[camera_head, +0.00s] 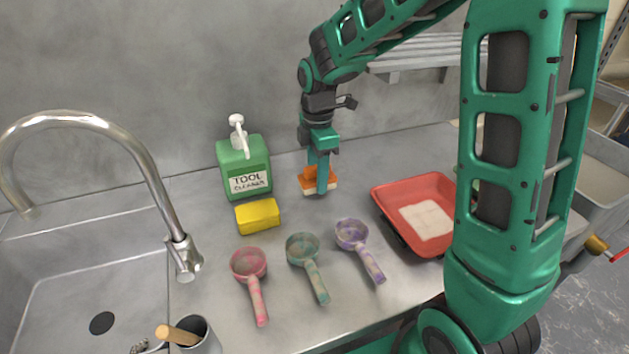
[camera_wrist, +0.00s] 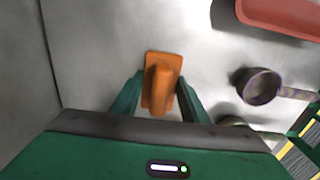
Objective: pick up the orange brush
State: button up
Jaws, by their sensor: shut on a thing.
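The orange brush (camera_head: 307,183) has an orange back and handle with pale bristles below. It stands toward the back of the steel counter, right of the green cleaner bottle. My gripper (camera_head: 320,168) comes down on it from above and is shut on its handle. In the wrist view the orange brush (camera_wrist: 162,82) sits between the two green fingers of my gripper (camera_wrist: 158,98). I cannot tell whether the bristles touch the counter or hang just above it.
The green cleaner bottle (camera_head: 243,167) and yellow sponge (camera_head: 257,216) stand left of the brush. Pink (camera_head: 249,264), green (camera_head: 303,249) and purple (camera_head: 352,235) scoops lie in front. A red tray (camera_head: 383,193) is at right, a sink (camera_head: 60,300) at left.

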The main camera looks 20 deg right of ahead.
aim_at(315, 167)
jog(key=r, duration=0.3)
jog(key=shift+s+a, duration=0.25)
jog(key=shift+a, duration=0.1)
jog(key=s+a+r, duration=0.6)
jog(key=s+a, duration=0.1)
jog(key=a, duration=0.1)
jog(key=shift+a+r, duration=0.1)
jog(key=o, duration=0.4)
jog(key=shift+c, duration=1.2)
jog(key=shift+s, duration=0.15)
